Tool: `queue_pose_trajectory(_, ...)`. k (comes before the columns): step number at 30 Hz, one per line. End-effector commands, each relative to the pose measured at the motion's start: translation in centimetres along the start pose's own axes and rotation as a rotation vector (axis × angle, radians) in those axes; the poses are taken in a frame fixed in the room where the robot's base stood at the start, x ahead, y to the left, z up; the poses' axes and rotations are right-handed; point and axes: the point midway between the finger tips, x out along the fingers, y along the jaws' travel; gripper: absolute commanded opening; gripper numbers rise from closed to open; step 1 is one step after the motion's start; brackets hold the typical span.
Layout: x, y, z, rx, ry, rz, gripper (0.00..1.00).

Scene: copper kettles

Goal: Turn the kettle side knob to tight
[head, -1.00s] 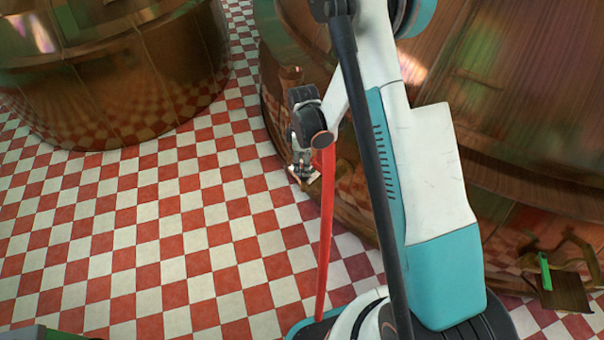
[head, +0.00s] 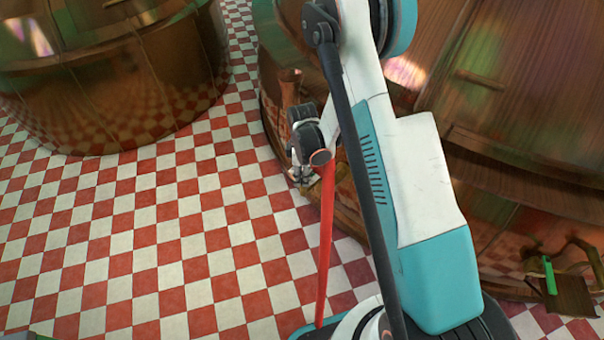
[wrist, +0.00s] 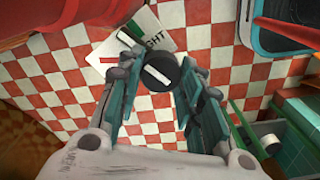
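In the wrist view a dark round knob (wrist: 160,73) with a white line across its face sits between the fingertips of my gripper (wrist: 160,78). The fingers are apart, one on each side of the knob; whether they touch it I cannot tell. Behind the knob is a white label plate (wrist: 172,35) with partly covered lettering ending in "GHT", a green mark and a red mark. In the head view my gripper (head: 303,172) is low beside the copper kettle (head: 490,110) on the right. The knob cannot be made out there.
Another large copper kettle (head: 110,75) stands at the left. Red and white checkered floor (head: 150,230) lies open between them. A wooden piece with a green part (head: 549,275) is at the lower right. The wrist view shows a green box holding a tape roll (wrist: 268,143).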

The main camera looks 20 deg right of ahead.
Motion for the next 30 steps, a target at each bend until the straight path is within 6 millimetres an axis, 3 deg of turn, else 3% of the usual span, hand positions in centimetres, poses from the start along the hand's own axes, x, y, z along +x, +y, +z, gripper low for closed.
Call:
queue_pose_trajectory(5, 0.06, 0.01, 0.0, 0.026, 0.0, 0.0, 0.1)
queue_pose_trajectory(14, 0.06, 0.11, 0.0, 0.223, 0.0, 0.0, 0.1)
queue_pose_trajectory(23, -0.02, 0.12, 0.0, 0.241, 0.0, 0.0, 0.1)
queue_pose_trajectory(24, -0.02, 0.13, 0.0, 0.241, 0.0, 0.0, 0.36)
queue_pose_trajectory(26, -0.02, 0.12, 0.0, 0.241, 0.0, 0.0, 0.5)
queue_pose_trajectory(27, -0.02, 0.12, 0.0, 0.24, 0.0, 0.0, 0.54)
queue_pose_trajectory(30, -0.02, 0.12, 0.01, 0.24, 0.0, 0.0, 0.54)
